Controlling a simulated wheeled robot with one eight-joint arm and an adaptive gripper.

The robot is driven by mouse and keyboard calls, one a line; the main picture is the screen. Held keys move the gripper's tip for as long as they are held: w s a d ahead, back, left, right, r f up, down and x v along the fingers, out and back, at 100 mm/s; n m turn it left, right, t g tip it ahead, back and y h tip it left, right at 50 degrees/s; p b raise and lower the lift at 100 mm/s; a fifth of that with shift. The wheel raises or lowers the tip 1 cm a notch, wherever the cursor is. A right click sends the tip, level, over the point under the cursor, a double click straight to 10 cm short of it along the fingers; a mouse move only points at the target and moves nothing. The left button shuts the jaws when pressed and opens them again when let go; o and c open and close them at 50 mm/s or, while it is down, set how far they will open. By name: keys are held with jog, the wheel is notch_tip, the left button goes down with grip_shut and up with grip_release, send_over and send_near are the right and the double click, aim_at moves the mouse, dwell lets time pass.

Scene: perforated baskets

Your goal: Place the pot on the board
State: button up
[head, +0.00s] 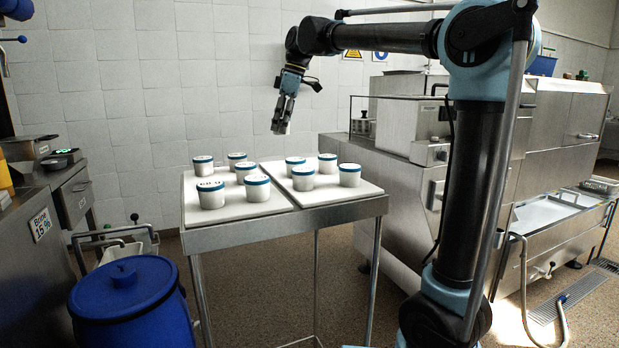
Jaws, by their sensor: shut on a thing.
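My gripper (284,112) hangs pointing down above and behind the table.
The boards rest on a steel table (300,222). A blue barrel (130,305) stands at front left, and a steel counter (45,235) is behind it. Large steel machines (410,175) stand close on the right. The air above the boards is clear.

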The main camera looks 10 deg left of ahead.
aim_at(279, 166)
dwell(0.3)
jog(key=shift+f, duration=5)
jog(key=shift+f, duration=0.1)
jog(key=o, duration=1.1)
jog(key=v, duration=1.2)
